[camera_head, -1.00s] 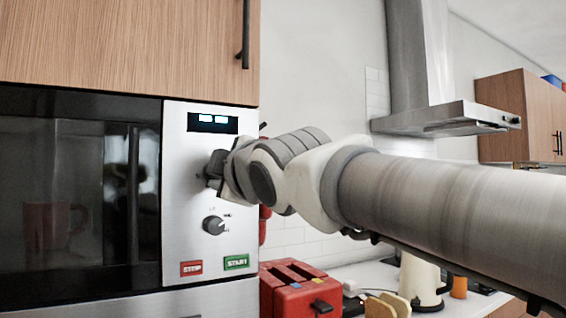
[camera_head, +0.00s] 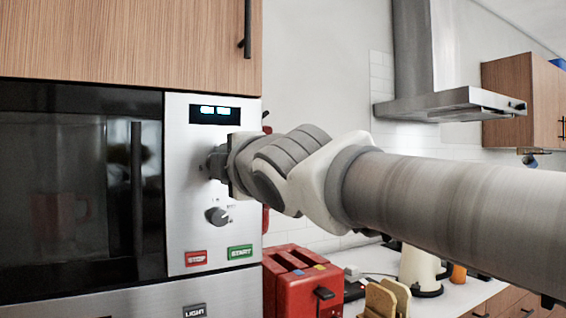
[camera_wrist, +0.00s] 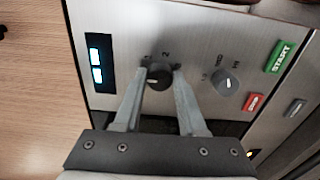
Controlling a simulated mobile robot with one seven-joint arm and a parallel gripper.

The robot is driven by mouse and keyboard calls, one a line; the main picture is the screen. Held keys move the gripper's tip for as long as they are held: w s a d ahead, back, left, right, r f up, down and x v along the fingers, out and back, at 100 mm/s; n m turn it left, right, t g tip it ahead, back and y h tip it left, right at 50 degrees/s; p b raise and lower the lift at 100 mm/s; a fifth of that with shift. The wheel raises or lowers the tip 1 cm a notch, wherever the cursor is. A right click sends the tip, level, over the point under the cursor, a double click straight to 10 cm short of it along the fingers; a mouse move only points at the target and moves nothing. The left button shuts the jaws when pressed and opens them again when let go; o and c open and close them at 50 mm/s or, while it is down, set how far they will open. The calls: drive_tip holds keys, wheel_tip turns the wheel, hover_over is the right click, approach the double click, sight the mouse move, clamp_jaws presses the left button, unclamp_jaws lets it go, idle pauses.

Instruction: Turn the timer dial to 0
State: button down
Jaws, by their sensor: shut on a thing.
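The timer dial (camera_wrist: 159,76) is a round black knob with a pale pointer mark on the steel microwave panel (camera_head: 180,235). In the wrist view it sits between the two fingertips of my gripper (camera_wrist: 158,80), which is shut on it. Some printed marks, including a 2, show above the dial. In the head view my gripper (camera_head: 217,163) is at the panel below the lit display (camera_head: 214,110) and hides the dial. The display also shows in the wrist view (camera_wrist: 96,63); its digits are not readable.
A second, grey-faced knob (camera_head: 217,216) is just below my gripper. Red STOP (camera_head: 195,258) and green START (camera_head: 240,252) buttons are lower. A red toaster (camera_head: 295,285) stands at the right. A cabinet (camera_head: 120,40) hangs above the microwave.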

drive_tip(key=shift+c, duration=2.4)
unclamp_jaws()
drive_tip(key=p+v, duration=0.1)
drive_tip(key=v, duration=1.6)
drive_tip(key=shift+s, duration=0.25)
